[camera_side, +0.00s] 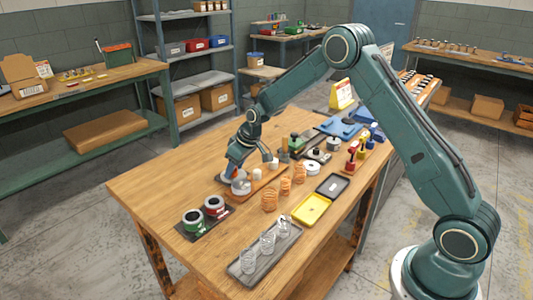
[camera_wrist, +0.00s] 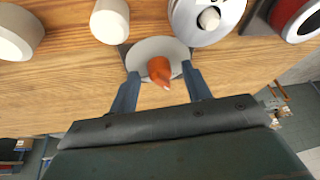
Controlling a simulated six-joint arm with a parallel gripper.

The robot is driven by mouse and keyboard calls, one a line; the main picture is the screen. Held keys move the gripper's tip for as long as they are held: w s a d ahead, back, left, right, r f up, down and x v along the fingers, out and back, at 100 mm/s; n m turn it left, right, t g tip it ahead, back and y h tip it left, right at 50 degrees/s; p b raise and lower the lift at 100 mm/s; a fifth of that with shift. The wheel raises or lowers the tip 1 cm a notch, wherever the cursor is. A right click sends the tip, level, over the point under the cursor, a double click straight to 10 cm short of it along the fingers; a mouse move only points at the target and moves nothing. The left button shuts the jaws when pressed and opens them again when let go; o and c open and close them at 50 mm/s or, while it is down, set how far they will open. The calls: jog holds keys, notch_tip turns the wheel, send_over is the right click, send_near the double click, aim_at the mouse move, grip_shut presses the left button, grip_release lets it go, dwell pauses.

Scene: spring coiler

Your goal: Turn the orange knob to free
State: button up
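The orange knob (camera_wrist: 160,70) stands on a grey round disc (camera_wrist: 150,49) in the wrist view, with a small pale pointer tip toward the lower right. My gripper (camera_wrist: 160,88) is open, with one blue-grey finger on each side of the knob and a gap between each finger and the knob. In the side view my gripper (camera_side: 236,172) is low over the coiler on the left part of the wooden table, and it mostly hides the knob there.
White cylinders (camera_wrist: 110,21) and a silver wheel (camera_wrist: 208,18) stand close by. Green and red spools (camera_side: 193,220) sit at the table's left front. Copper springs (camera_side: 269,200), a grey tray of clear springs (camera_side: 265,252) and a yellow tray (camera_side: 311,209) lie to the right.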

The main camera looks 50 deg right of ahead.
dwell(0.3)
jog(key=v, duration=1.3)
jog(key=shift+r, duration=0.35)
jog(key=shift+s+d+r, duration=0.1)
jog(key=shift+s, duration=0.05)
jog(key=s+a+r+m, duration=0.1)
jog(key=s+a+r, duration=0.1)
jog(key=s+r, duration=0.55)
jog(key=s+a+r, duration=0.3)
jog(key=s+r, duration=0.1)
jog(key=s, duration=0.6)
jog(key=s+a+m+t+h, duration=0.1)
jog(key=s, duration=1.7)
jog(key=shift+f, duration=0.45)
